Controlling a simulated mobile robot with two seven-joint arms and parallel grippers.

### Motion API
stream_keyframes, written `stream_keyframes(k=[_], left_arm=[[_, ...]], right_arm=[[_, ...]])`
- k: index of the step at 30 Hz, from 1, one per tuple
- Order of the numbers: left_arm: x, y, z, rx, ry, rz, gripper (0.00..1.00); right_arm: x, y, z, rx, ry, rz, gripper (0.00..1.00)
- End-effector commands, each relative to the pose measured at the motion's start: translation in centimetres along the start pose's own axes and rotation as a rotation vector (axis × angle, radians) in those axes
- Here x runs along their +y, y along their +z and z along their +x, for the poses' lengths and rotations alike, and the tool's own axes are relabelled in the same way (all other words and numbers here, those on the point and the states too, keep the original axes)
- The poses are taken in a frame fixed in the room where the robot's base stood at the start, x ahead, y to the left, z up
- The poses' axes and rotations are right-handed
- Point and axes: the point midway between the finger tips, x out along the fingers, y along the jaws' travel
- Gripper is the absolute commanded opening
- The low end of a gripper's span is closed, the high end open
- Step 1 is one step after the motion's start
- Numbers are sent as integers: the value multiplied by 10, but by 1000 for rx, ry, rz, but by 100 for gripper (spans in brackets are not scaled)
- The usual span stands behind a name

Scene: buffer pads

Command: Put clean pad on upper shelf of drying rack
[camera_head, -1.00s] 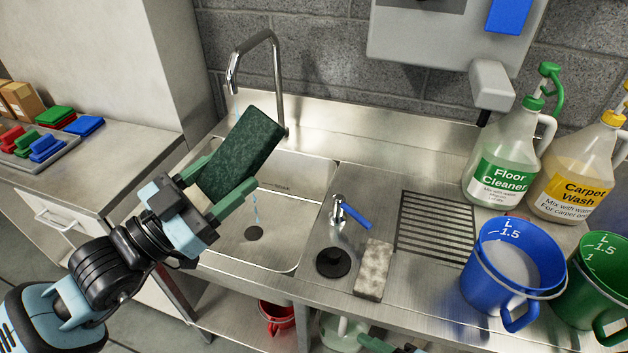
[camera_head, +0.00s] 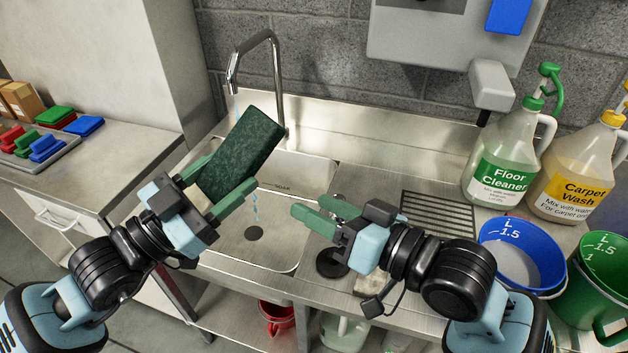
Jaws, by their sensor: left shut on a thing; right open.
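A dark green pad (camera_head: 241,156) is held tilted above the sink, in front of the faucet. My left gripper (camera_head: 213,187) is shut on this pad, with its green fingers on either side of it. Some water drops fall below the pad. My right gripper (camera_head: 318,211) is open and empty, pointing left over the right edge of the sink basin. No drying rack with an upper shelf can be made out in this view.
The sink basin (camera_head: 285,252) has a curved faucet (camera_head: 262,45). To the right are a drain grate (camera_head: 437,215), a blue bucket (camera_head: 520,255), a green bucket (camera_head: 600,285) and the floor cleaner bottle (camera_head: 505,160). A tray (camera_head: 66,155) of coloured pads lies left.

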Motion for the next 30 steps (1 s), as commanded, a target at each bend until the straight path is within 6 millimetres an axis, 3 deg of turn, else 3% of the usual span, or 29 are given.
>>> stream_keyframes(k=[3, 9, 20, 30], left_arm=[[0, -1, 0, 1, 0, 0, 27], [0, 0, 0, 1, 0, 0, 27], [0, 0, 0, 1, 0, 0, 27], [0, -1, 0, 1, 0, 0, 27]], right_arm=[[-22, -25, 1, 14, -44, 144, 51], [-42, -45, -1, 11, -87, 300, 51], [-47, -49, 1, 6, -97, 345, 51], [-51, -51, 45, 7, -98, 345, 51]])
